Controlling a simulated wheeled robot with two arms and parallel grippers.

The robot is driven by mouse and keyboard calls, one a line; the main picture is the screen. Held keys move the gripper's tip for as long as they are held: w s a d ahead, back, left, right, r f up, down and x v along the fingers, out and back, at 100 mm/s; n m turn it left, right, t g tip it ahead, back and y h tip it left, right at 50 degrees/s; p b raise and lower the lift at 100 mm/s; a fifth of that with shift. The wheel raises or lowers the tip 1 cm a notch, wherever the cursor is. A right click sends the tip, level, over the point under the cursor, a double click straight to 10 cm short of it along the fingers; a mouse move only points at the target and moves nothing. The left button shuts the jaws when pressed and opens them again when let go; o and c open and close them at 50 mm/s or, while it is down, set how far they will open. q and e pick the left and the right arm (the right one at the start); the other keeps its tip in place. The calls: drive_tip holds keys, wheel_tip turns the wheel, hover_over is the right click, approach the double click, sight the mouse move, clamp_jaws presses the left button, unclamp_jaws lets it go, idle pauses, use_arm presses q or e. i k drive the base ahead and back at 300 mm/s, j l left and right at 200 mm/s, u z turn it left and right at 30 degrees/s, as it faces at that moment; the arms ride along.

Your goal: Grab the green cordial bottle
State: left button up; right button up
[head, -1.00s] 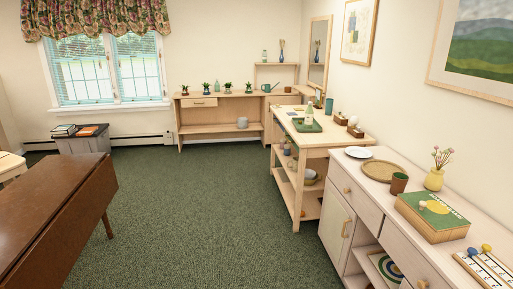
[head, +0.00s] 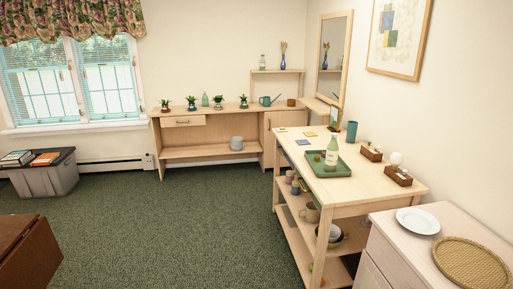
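A pale green bottle with a light label (head: 331,158) stands upright on a green tray (head: 313,170) on top of the light wooden shelf cart (head: 383,186) at the right. A second, plain green bottle (head: 205,100) stands among small potted plants on the far wooden sideboard. A third pale bottle (head: 263,62) stands on the small raised shelf at the back. I cannot read any label to tell which holds cordial. Neither of my grippers is in view.
A white cabinet with a white plate (head: 417,221) and a round woven tray (head: 472,263) fills the lower right. A brown table (head: 35,250) is at the lower left. A teal cup (head: 351,132) stands behind the tray. Green carpet (head: 180,225) between them is clear.

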sight(332, 150)
drive_tip(key=i+z, duration=0.1)
drive_tip(key=i, duration=0.45)
drive_tip(key=i+j+z, duration=0.15)
drive_tip(key=i, duration=0.45)
drive_tip(key=i+j+z, duration=0.1)
drive_tip(key=i, duration=0.45)
